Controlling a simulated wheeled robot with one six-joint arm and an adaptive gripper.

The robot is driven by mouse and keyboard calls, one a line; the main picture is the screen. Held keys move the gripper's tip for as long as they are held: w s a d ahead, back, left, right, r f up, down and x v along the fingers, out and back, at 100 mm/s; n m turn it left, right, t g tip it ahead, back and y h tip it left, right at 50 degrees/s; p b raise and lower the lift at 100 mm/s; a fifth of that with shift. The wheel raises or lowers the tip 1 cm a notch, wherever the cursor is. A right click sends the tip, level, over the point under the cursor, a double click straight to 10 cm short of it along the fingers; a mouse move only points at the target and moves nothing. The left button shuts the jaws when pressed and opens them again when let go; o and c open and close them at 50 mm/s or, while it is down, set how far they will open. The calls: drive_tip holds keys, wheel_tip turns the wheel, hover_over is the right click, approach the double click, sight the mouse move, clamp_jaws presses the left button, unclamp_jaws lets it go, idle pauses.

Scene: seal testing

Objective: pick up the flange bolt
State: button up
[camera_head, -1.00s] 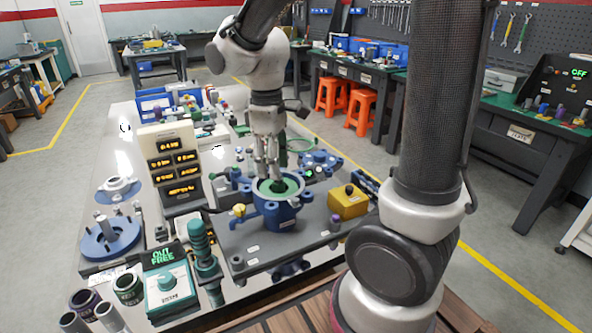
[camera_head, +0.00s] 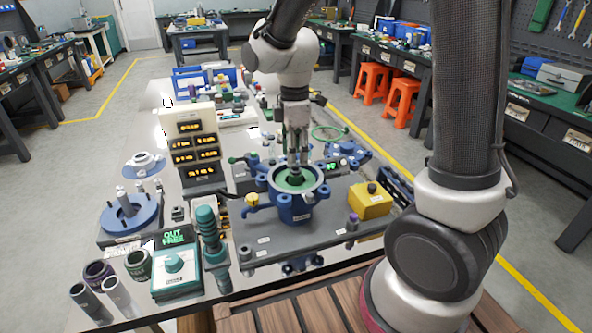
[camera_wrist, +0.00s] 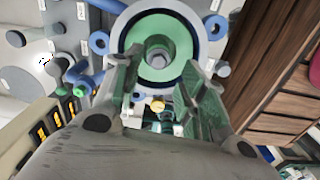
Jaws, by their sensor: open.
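A blue flanged housing (camera_head: 290,208) with a green ring face (camera_head: 283,184) stands on a grey plate. It also shows in the wrist view, where the green ring (camera_wrist: 181,66) surrounds a grey hex-headed piece (camera_wrist: 158,58) at its centre. This looks like the flange bolt, though no label confirms it. My gripper (camera_head: 298,162) points down over the housing. In the wrist view its two fingers (camera_wrist: 163,80) are spread below and to either side of the hex piece, with nothing between them. Contact with the bolt cannot be told.
A yellow block (camera_head: 370,204) sits right of the housing. A teal ribbed post (camera_head: 207,230) and a teal control box (camera_head: 175,268) stand at the left front. A display panel (camera_head: 194,150) rises behind them. A blue round flange (camera_head: 126,214) lies further left.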

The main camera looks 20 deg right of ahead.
sight(295, 172)
wheel_tip(295, 172, down, 4)
drive_tip(key=shift+w+d+f, duration=0.1)
drive_tip(key=shift+w+f, duration=0.05)
drive_tip(key=c, duration=0.9)
